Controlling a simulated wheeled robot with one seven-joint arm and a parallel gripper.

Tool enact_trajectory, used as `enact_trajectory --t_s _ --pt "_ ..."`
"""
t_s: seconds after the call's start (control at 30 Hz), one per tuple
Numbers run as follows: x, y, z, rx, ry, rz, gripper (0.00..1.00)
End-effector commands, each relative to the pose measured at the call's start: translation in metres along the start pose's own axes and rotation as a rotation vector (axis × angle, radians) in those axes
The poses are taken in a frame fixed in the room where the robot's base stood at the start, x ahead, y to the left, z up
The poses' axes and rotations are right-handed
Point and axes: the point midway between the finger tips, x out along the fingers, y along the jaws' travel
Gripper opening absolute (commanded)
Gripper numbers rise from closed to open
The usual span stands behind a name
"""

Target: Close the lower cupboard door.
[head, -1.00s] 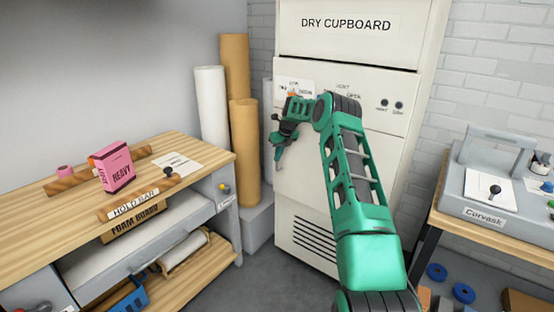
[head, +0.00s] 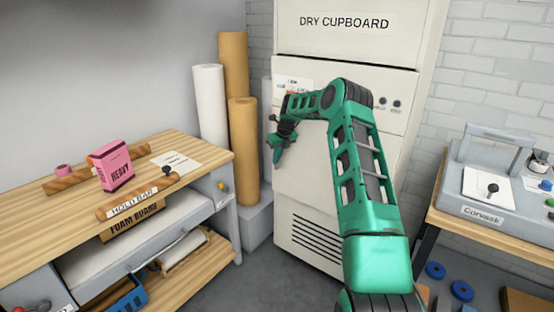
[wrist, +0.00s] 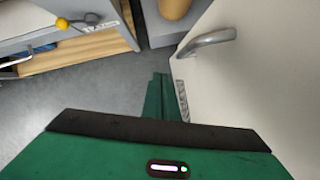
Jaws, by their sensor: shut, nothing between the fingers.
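The cream cupboard labelled DRY CUPBOARD (head: 344,22) stands at the back. Its lower door (head: 312,185) is a plain panel below the control strip, partly hidden by my arm. I cannot tell from the head view how far it stands from the frame. In the wrist view the door panel (wrist: 275,85) fills the right side, with a metal bar handle (wrist: 207,40). My gripper (head: 277,155) is shut and empty at the panel's left edge. In the wrist view my fingers (wrist: 158,88) are beside the panel, below the handle; contact is unclear.
A wooden workbench (head: 60,215) with a pink box (head: 112,166) stands on the left. Tall rolls (head: 243,140) stand on a grey block (head: 258,222) left of the cupboard. A bench with a grey machine (head: 480,200) is on the right. Grey floor (head: 265,280) is clear between.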

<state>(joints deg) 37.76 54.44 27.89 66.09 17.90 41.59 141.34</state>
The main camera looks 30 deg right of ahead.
Motion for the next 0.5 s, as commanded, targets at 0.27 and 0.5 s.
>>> enact_trajectory --t_s 0.27,0.5 --pt "-0.061 0.014 0.005 -0.002 -0.006 0.001 0.00" --pt "-0.087 0.020 0.005 -0.001 -0.004 0.002 0.00"
